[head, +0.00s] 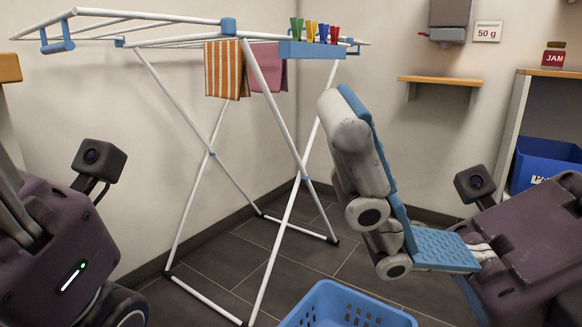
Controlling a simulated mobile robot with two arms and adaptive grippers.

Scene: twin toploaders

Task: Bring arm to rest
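My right gripper (400,225) is in front of the right part of the rack, its pale grey finger with blue pads raised and spread away from its purple housing. No object shows between its pads. The other finger is hidden or out of frame. My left gripper's purple housing (60,250) fills the lower left corner, with a camera on it. Its fingertips are not visible, so its opening cannot be told. It is left of the drying rack.
A white drying rack (280,220) holds an orange striped cloth (223,70), a pink cloth (266,75) and several coloured pegs (311,30). A blue basket (345,308) stands on the floor. A wooden shelf (440,80) and a blue bin (540,160) are at right.

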